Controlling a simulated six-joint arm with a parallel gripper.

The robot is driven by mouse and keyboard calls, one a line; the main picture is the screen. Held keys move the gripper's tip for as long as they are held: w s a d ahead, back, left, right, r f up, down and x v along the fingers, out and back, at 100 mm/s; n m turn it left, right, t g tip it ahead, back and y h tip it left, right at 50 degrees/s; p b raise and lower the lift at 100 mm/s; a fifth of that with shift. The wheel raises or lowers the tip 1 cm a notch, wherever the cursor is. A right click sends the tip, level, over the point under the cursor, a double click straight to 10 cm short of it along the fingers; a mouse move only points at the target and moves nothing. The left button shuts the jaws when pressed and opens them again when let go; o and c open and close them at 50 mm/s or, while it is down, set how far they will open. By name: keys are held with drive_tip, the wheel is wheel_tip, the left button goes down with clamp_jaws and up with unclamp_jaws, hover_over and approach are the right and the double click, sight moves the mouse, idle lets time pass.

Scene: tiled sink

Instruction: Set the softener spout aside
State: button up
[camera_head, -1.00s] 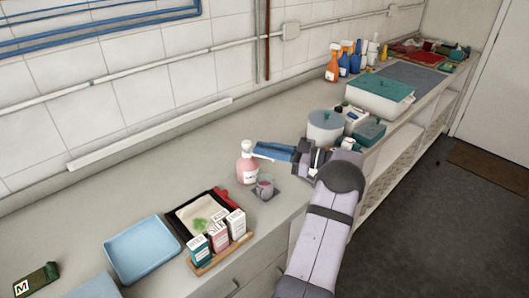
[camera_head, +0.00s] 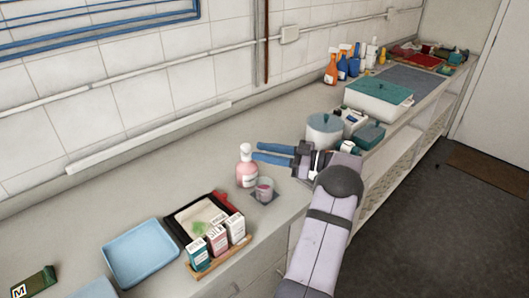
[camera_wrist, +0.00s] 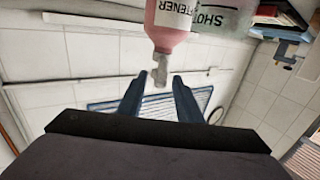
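The pink softener bottle (camera_head: 246,172) stands upright on the counter. Its white pump spout (camera_head: 246,150) is on top. In the wrist view the bottle (camera_wrist: 168,38) appears upside down at the top, with the pale spout (camera_wrist: 160,72) hanging between my fingertips. My gripper (camera_head: 256,152) comes in from the right at spout height. It is open, with blue fingers on either side of the spout in the wrist view (camera_wrist: 158,80) and gaps visible on both sides. A clear cup (camera_head: 264,189) with a little pink in it stands on a dark mat just right of the bottle.
A tray with a red handle (camera_head: 203,214), small cartons (camera_head: 217,239) and a blue tray (camera_head: 141,251) lie to the front left. The counter behind the bottle is clear.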

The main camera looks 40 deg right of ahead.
drive_tip(key=b+v, duration=0.2)
drive_tip(key=v, duration=0.5)
drive_tip(key=shift+s, duration=0.15)
drive_tip(key=shift+d, duration=0.1)
drive_tip(key=shift+c, duration=0.6)
